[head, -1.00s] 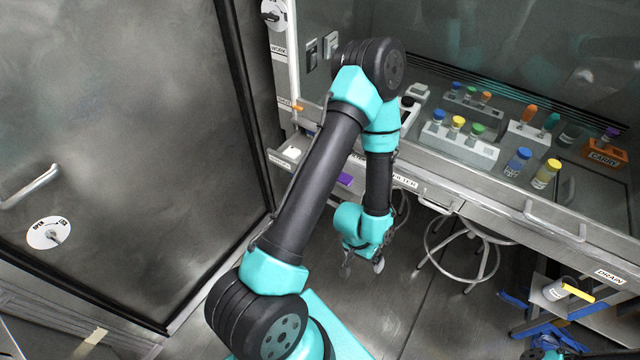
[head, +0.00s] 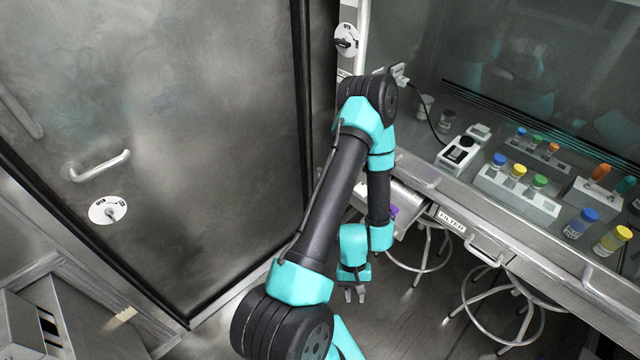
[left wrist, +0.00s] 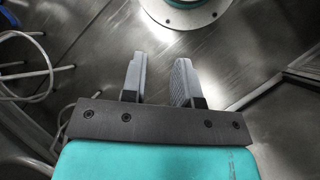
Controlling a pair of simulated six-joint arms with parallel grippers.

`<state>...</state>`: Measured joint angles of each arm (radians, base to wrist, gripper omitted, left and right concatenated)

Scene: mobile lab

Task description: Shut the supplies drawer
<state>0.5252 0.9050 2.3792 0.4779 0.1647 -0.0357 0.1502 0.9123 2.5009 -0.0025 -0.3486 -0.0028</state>
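A drawer (head: 408,198) under the left end of the steel bench stands pulled out, with a pale inside and something purple (head: 393,210) at it. My left arm hides much of the drawer, and I cannot read its label. My left gripper (head: 355,295) points down, below and in front of the drawer, apart from it. In the left wrist view its two grey fingers (left wrist: 158,80) are apart with nothing between them. My right gripper is not in view.
A drawer front labelled FILTER (head: 451,220) is to the right. Stools (head: 425,250) stand under the bench. Racks of capped vials (head: 517,195) and a small device (head: 460,152) are on the bench top. A steel door with a lever handle (head: 98,168) is at left; open floor lies before it.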

